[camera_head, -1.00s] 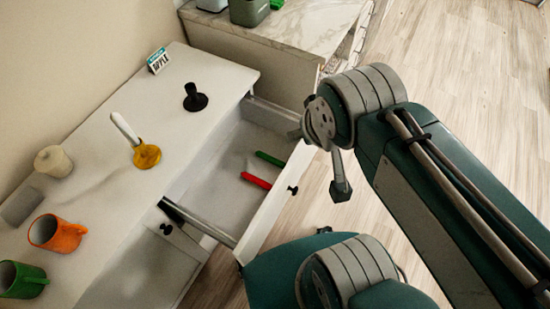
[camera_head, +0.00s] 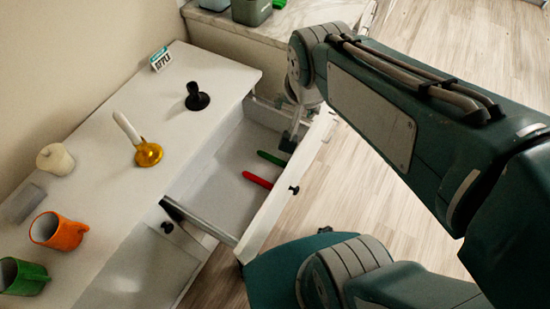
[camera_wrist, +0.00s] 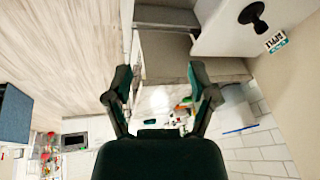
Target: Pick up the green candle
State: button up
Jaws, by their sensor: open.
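The green candle (camera_head: 272,158) lies in the open drawer (camera_head: 225,180), near its front panel. A red candle (camera_head: 257,180) lies beside it, nearer to me. My gripper (camera_head: 290,138) hangs at the drawer's far end, just above and right of the green candle in the picture, and my arm partly covers it. In the wrist view my gripper (camera_wrist: 160,78) has its two fingers spread wide with nothing between them. I cannot make out the green candle in the wrist view.
The white cabinet top (camera_head: 105,185) holds a black plunger-like item (camera_head: 197,97), a gold candleholder with a white candle (camera_head: 148,152), a pale pot (camera_head: 56,160), an orange mug (camera_head: 59,231) and a green mug (camera_head: 23,277). A marble-topped counter (camera_head: 300,22) stands beyond the drawer.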

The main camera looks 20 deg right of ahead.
jog(key=w+f+m+g, duration=0.1)
jog(key=w+f+m, duration=0.5)
jog(key=w, duration=0.2)
jog(key=m+g, duration=0.3)
jog(key=m, duration=1.2)
send_over(274, 158)
notch_tip(274, 158, down, 29)
notch_tip(274, 158, down, 12)
jog(key=shift+r, duration=0.15)
grip_shut()
